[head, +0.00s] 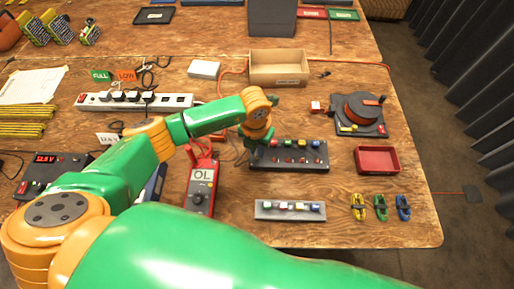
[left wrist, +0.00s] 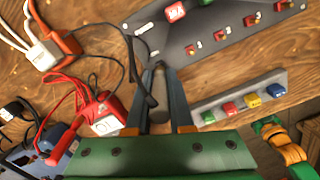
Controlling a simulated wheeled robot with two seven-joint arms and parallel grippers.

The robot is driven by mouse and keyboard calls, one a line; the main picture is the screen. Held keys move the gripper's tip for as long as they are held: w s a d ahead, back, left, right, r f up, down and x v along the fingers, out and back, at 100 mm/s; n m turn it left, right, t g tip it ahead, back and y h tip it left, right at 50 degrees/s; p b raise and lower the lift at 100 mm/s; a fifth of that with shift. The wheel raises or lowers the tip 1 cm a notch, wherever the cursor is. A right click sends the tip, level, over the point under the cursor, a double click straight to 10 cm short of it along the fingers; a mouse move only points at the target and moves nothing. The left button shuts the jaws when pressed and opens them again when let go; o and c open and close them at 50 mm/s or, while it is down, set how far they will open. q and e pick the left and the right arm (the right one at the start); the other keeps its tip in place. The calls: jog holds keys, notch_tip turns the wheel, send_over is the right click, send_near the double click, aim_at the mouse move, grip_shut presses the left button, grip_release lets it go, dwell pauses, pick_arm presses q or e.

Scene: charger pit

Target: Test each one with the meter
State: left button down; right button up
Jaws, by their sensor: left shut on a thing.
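The red meter (head: 202,185) lies on the table and its display reads "OL"; its red body also shows in the left wrist view (left wrist: 104,114). My left gripper (head: 259,137) is at the left end of a dark panel (head: 262,157) with several coloured blocks and small red parts. In the left wrist view my left gripper (left wrist: 158,92) is shut on a slim dark rod, which looks like a meter probe (left wrist: 158,88). Its tip is near the panel's edge (left wrist: 165,45); contact cannot be told. A grey strip (head: 262,211) with several coloured blocks lies in front.
A white power strip (head: 180,102) and loose cables lie behind my left arm. A cardboard box (head: 278,68), a cable reel (head: 358,112) and a red tray (head: 378,159) stand around the panel. Yellow, green and blue clips (head: 380,208) lie near the front right table edge.

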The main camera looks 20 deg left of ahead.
pick_arm(q)
jog(key=shift+f+b, duration=1)
dwell(1.2)
jog(key=shift+c, duration=2)
grip_release()
notch_tip(320, 180, up, 8)
jog(key=p, duration=0.6)
jog(key=shift+f, duration=0.1)
jog(key=shift+f, duration=0.1)
